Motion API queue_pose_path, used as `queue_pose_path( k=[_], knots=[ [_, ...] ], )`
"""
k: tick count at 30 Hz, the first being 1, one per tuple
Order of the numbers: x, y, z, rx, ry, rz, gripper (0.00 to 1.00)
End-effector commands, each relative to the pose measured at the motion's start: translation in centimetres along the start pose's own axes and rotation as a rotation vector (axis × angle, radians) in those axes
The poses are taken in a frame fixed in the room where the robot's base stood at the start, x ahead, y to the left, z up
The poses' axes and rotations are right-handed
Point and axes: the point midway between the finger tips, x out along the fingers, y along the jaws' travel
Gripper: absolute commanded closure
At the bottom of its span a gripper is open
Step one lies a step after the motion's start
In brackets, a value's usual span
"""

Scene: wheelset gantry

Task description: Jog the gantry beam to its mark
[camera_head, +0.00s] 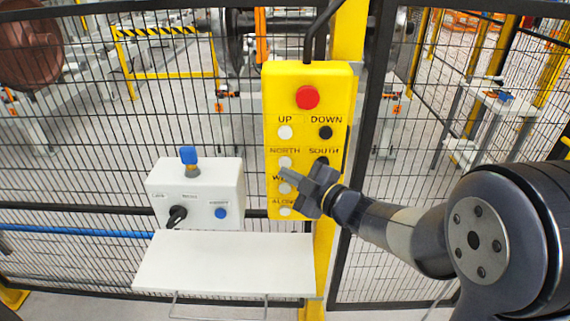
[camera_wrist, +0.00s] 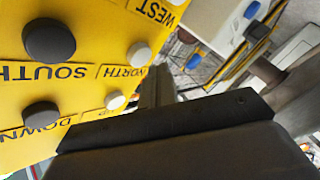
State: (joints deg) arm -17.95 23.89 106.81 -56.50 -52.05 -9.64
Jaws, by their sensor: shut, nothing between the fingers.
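The yellow pendant (camera_head: 309,80) hangs on the yellow post, with a red button (camera_head: 307,97) on top and labelled white and black buttons below. My gripper (camera_head: 283,173) is shut and empty in front of the pendant's lower left part. Its fingers overlap the area of the NORTH button (camera_head: 285,162) and partly cover the labels beneath. In the wrist view the shut fingers (camera_wrist: 155,85) point toward the pendant beside the white NORTH button (camera_wrist: 138,54); I cannot tell whether they touch it. The black SOUTH button (camera_wrist: 48,40) is clear. I cannot make out the gantry beam or its mark.
A white control box (camera_head: 196,192) with a blue-topped knob, a black switch and a blue button stands left of the pendant. A white shelf (camera_head: 225,264) juts out below it. Black mesh fencing closes off the area behind, where a brown wheel (camera_head: 28,45) shows.

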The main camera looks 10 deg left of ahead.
Motion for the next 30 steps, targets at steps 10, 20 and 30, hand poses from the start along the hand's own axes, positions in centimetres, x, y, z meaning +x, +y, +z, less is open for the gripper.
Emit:
queue_pose_path(
  k=[10,20,30],
  knots=[
    [-2.4,-1.8,-1.7,-0.001,0.001,0.000,1.00],
    [-3.3,-2.5,-2.4,0.000,0.000,-0.001,1.00],
    [-3.3,-2.4,-2.4,0.000,0.000,0.000,1.00]
  ],
)
